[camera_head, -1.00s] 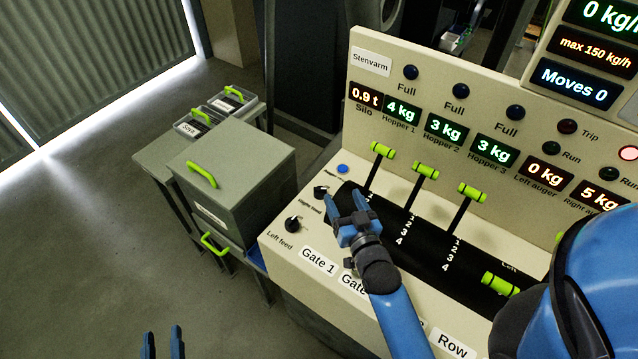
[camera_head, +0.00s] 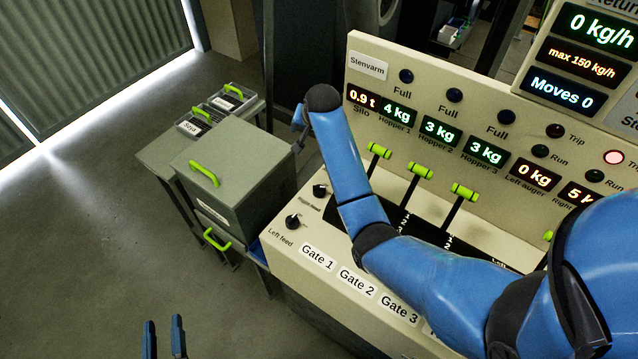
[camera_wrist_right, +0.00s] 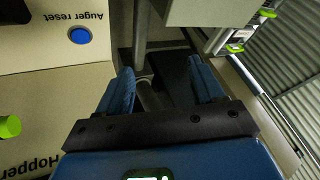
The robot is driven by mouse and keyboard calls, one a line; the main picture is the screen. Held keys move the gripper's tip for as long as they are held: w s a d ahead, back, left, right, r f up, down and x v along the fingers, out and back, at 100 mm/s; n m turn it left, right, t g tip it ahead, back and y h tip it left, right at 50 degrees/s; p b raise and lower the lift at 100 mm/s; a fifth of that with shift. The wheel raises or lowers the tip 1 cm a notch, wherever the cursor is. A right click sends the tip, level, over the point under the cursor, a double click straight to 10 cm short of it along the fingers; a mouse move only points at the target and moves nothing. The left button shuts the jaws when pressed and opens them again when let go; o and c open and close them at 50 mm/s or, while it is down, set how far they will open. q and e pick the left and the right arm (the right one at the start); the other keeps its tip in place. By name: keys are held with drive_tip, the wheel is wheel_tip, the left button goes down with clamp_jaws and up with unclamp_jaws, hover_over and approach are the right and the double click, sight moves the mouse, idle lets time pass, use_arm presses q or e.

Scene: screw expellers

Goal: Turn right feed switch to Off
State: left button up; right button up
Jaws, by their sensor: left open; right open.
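The right feed switch (camera_head: 320,190) is a small black knob on the left part of the cream panel, with a small, hard-to-read label below it. Its pointer setting is too small to tell. The similar left feed knob (camera_head: 293,221) sits nearer the front. My right gripper (camera_head: 299,130) is above the panel's left end, up and left of the switch and apart from it. In the right wrist view my right gripper (camera_wrist_right: 161,68) is open and empty, with the switch out of sight. My left gripper (camera_head: 163,338) is open and empty, low over the floor.
A blue auger reset button (camera_wrist_right: 80,36) shows in the right wrist view; my right arm hides it in the head view. Green-handled gate levers (camera_head: 420,171) stand right of my arm. A grey box (camera_head: 240,170) stands left of the panel. Floor at left is clear.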

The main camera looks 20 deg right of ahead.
sight(319, 187)
drive_tip(key=s+f+m+g, duration=0.1)
drive_tip(key=s+g, duration=0.1)
drive_tip(key=s, duration=0.1)
drive_tip(key=s+f+m+g, duration=0.1)
drive_tip(key=s+f+g, duration=0.1)
drive_tip(key=s, duration=0.1)
drive_tip(key=s+f+g+b, duration=0.1)
drive_tip(key=s+g, duration=0.1)
drive_tip(key=s, duration=0.1)
drive_tip(key=shift+d+f+m, duration=0.3)
drive_tip(key=shift+f+m, duration=0.1)
wheel_tip(319, 187, down, 2)
drive_tip(key=shift+f+b, duration=0.1)
drive_tip(key=shift+b, duration=0.8)
wheel_tip(319, 187, down, 6)
drive_tip(key=shift+r+p, duration=0.1)
drive_tip(key=shift+p, duration=0.8)
drive_tip(key=shift+f, duration=0.8)
drive_tip(key=c, duration=1.1)
